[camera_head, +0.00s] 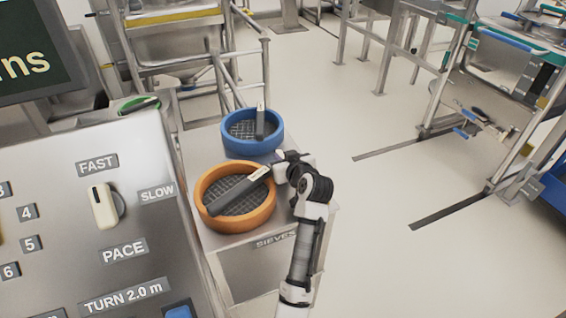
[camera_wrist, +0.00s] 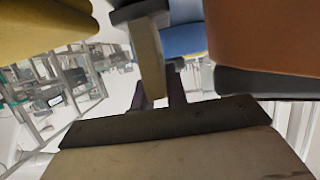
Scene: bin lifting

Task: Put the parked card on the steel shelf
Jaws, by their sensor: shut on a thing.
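My gripper (camera_head: 274,170) is at the right rim of the orange sieve (camera_head: 262,217), shut at the pale end of a dark grey bar (camera_head: 232,197). The bar lies slanted across this sieve. Whether it rests on the mesh or is lifted, I cannot tell. The orange sieve seems to fill the upper right of the wrist view (camera_wrist: 260,35). I cannot pick out a card by its look in either view. A bare steel stand marked SIEVES (camera_head: 262,262) carries the sieves; I cannot tell whether it is the steel shelf.
A blue sieve (camera_head: 243,147) with another dark bar (camera_head: 260,122) stands behind the orange one. A steel panel (camera_head: 150,245) with a cream PACE switch (camera_head: 104,207) is at the left. Steel frames (camera_head: 265,75) stand behind. The floor (camera_head: 370,200) to the right is largely clear.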

